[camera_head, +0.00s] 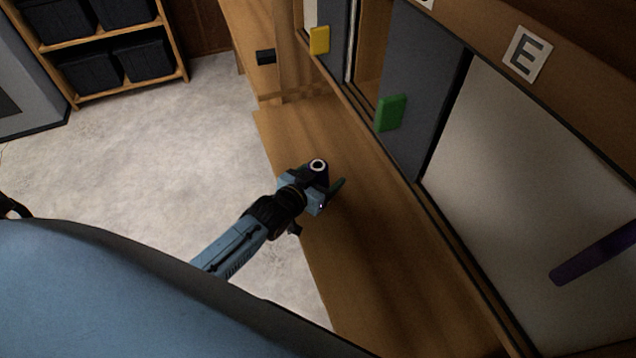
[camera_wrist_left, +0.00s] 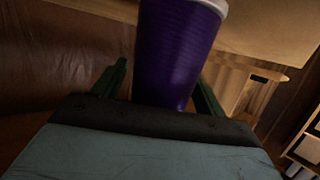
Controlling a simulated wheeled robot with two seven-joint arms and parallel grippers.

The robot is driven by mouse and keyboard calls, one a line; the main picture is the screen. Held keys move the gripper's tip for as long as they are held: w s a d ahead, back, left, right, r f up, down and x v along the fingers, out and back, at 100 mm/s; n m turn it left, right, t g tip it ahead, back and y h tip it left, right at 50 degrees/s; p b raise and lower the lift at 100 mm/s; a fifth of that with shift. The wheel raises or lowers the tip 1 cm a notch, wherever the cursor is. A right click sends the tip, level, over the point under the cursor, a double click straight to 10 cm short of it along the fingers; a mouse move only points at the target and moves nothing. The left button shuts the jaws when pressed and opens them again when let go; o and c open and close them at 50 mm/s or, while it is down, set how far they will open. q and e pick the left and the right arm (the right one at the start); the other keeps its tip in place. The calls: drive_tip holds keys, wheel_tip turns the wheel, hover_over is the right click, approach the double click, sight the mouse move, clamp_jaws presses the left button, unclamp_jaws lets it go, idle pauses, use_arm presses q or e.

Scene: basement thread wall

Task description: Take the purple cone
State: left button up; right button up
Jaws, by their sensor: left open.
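The purple cone (camera_wrist_left: 178,50) is large in the left wrist view, with ridged sides and a pale rim at its top. It narrows downward and stands between the two dark green fingers of my left gripper (camera_wrist_left: 163,88). The fingers are open, one on each side, with a gap visible at the left finger. My right gripper is not in view.
The wooden ledge (camera_head: 375,275) runs along a wall of sliding panels. The panels carry a yellow handle (camera_head: 319,40), a green handle (camera_head: 390,113) and a purple handle (camera_head: 595,258). A shelf with black bins (camera_head: 137,53) stands back left. The pale floor (camera_head: 130,150) is clear.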

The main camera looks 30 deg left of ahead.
sight(320, 161)
use_arm(q)
drive_tip(key=shift+w, duration=0.1)
drive_tip(key=c, duration=1.1)
drive_tip(key=shift+c, duration=0.2)
drive_tip(key=shift+r, duration=0.1)
wheel_tip(320, 161, up, 9)
drive_tip(key=shift+r+p, duration=0.15)
drive_tip(key=shift+p, duration=0.55)
drive_tip(key=shift+s+a+r+p, duration=0.25)
drive_tip(key=shift+s+r+p, duration=0.05)
drive_tip(key=shift+r+p, duration=0.05)
drive_tip(key=shift+f, duration=0.1)
